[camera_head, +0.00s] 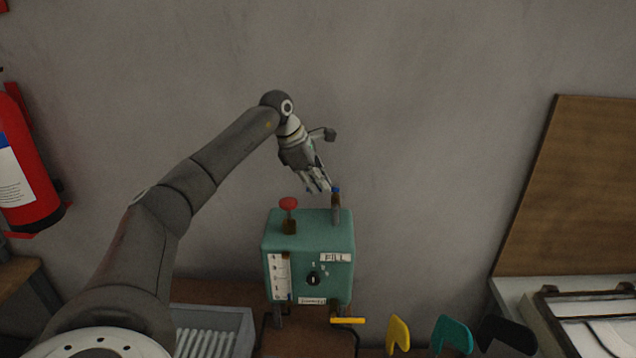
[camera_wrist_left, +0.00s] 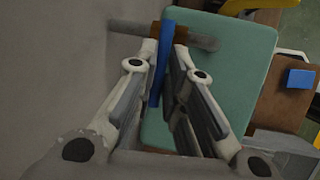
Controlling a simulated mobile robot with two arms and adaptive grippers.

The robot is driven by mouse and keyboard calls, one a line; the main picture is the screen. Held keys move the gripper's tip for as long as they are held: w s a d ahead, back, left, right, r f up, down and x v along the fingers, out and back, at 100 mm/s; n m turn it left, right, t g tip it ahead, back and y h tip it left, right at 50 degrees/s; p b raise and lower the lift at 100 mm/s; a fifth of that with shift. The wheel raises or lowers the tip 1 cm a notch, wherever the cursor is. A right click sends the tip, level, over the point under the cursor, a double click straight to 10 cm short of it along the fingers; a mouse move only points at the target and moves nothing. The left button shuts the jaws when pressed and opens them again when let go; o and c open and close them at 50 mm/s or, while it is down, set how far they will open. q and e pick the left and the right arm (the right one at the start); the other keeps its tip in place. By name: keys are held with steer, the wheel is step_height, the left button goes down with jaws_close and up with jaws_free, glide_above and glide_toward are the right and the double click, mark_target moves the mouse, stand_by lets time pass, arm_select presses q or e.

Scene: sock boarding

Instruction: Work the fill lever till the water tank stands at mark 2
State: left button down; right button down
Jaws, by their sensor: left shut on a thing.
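The green water tank (camera_head: 308,240) stands on a brown bench, with a FILL label (camera_head: 334,258) on its front. A white gauge strip (camera_head: 280,276) runs down the front's left side; its marks and the water level are too small to read. The fill lever (camera_head: 336,205), a short post with a blue top, rises from the tank's right rear. My left gripper (camera_head: 325,188) reaches down from the upper left to the lever's top. In the left wrist view its fingers (camera_wrist_left: 165,52) are shut on the blue lever handle (camera_wrist_left: 160,75). My right gripper is out of view.
A red knob (camera_head: 288,203) stands on the tank's top left. A yellow handle (camera_head: 347,320) sticks out below the tank. A grey ribbed tray (camera_head: 245,322) lies left of it; yellow, teal and black boards (camera_head: 452,333) stand to the right. The wall is close behind.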

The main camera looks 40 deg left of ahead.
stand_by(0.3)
arm_select(q)
steer(key=shift+s+d+n+y, duration=0.15)
steer(key=shift+n+y, duration=0.1)
steer(key=shift+n, duration=0.3)
steer(key=shift+s+d+n+y, duration=0.15)
steer(key=shift+n+y, duration=0.1)
steer(key=shift+n, duration=0.3)
steer(key=shift+s+d+r+n+y, duration=0.1)
steer(key=shift+d+n+y, duration=0.25)
steer(key=shift+n, duration=0.45)
steer(key=shift+s+d+n+y, duration=0.1)
steer(key=shift+d+n+y, duration=0.2)
steer(key=shift+n, duration=0.5)
steer(key=shift+a, duration=0.1)
steer(key=c, duration=1.5)
jaws_free()
steer(key=v, duration=1.2)
steer(key=shift+s, duration=0.2)
